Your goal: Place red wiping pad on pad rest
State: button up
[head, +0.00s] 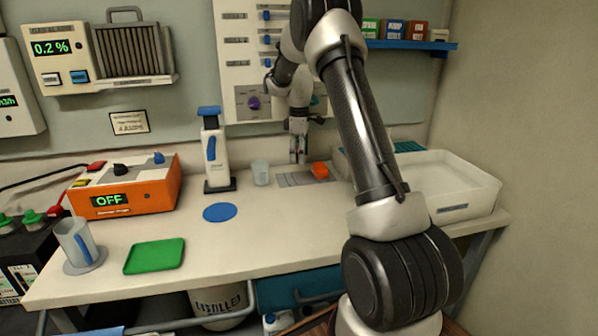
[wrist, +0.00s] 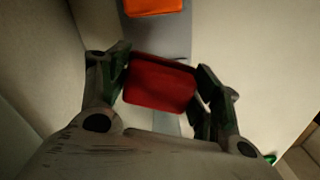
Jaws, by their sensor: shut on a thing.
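My gripper (wrist: 164,72) is shut on the red wiping pad (wrist: 160,84), which sits between its two fingers in the wrist view. In the head view my gripper (head: 297,158) points down over the back of the bench, above a grey marked strip (head: 293,181). The strip also shows beneath the pad in the wrist view (wrist: 160,38). An orange block (head: 320,170) is at the strip's right end and shows at the top of the wrist view (wrist: 153,6). I cannot tell which thing is the pad rest. The pad is not clearly visible in the head view.
A clear cup (head: 261,173) and a white bottle (head: 215,152) stand left of the strip. A blue disc (head: 220,212) and a green tray (head: 154,256) lie further forward. A white bin (head: 455,190) is at right. The front middle of the bench is clear.

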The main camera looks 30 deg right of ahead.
aim_at(299, 179)
jog(key=shift+s+a+f, duration=0.1)
jog(key=shift+s+f, duration=0.1)
jog(key=shift+f, duration=1)
jog(key=shift+w+f, duration=0.2)
jog(key=shift+f, duration=1.9)
jog(key=shift+f, duration=0.1)
jog(key=o, duration=1)
jog(key=shift+o, duration=0.2)
